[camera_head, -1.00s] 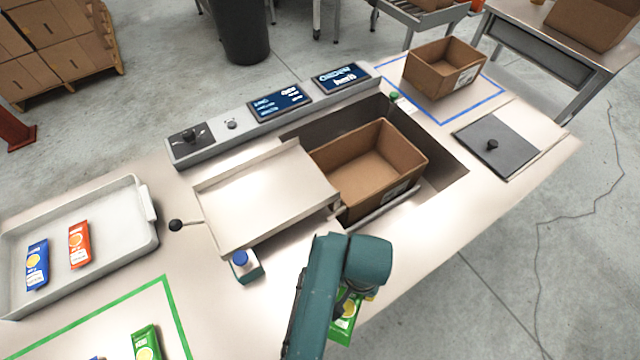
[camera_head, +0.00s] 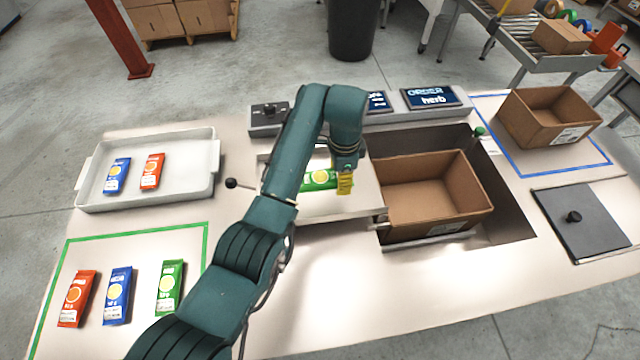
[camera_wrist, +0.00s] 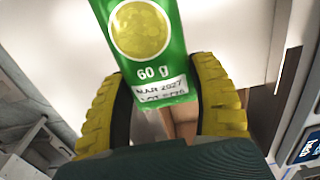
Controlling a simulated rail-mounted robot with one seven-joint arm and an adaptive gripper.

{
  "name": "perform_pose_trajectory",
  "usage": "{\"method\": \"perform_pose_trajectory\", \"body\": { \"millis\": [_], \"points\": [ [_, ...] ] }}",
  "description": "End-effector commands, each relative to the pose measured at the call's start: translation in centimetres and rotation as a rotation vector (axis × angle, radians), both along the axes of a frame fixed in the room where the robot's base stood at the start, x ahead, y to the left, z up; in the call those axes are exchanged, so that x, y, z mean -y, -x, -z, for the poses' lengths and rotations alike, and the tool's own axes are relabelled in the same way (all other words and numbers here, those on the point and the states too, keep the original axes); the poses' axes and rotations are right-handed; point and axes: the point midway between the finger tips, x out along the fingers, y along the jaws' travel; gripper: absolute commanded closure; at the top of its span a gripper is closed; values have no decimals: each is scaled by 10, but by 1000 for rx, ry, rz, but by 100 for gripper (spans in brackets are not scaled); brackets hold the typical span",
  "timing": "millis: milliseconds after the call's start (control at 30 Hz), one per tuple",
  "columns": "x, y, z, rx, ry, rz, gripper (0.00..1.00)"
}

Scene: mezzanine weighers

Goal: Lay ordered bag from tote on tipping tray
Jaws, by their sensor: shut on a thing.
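My gripper (camera_head: 345,184) has yellow fingers and is over the tipping tray (camera_head: 325,207), a pale metal tray left of the brown box. It is shut on a green bag (camera_head: 319,180). In the wrist view the green bag (camera_wrist: 150,45) shows a yellow disc, "60 g" and a date label, with its lower end between the yellow fingers (camera_wrist: 165,105). I cannot tell whether the bag touches the tray. The grey-white tote (camera_head: 215,165) at the left holds a blue bag (camera_head: 117,176) and an orange-red bag (camera_head: 152,171). The order screen (camera_head: 432,97) reads "ORDER herb".
An open brown box (camera_head: 435,225) sits in the recess right of the tray. Red (camera_head: 77,299), blue (camera_head: 118,296) and green (camera_head: 169,288) bags lie inside a green outline at front left. A black-knobbed lever (camera_head: 231,183) sticks out left of the tray.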

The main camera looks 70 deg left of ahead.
Motion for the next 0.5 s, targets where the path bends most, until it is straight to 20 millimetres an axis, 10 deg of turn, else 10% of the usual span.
{"method": "perform_pose_trajectory", "body": {
  "millis": [500],
  "points": [
    [-6, 5, 78, -1, 2, 4, 74]
  ]
}}
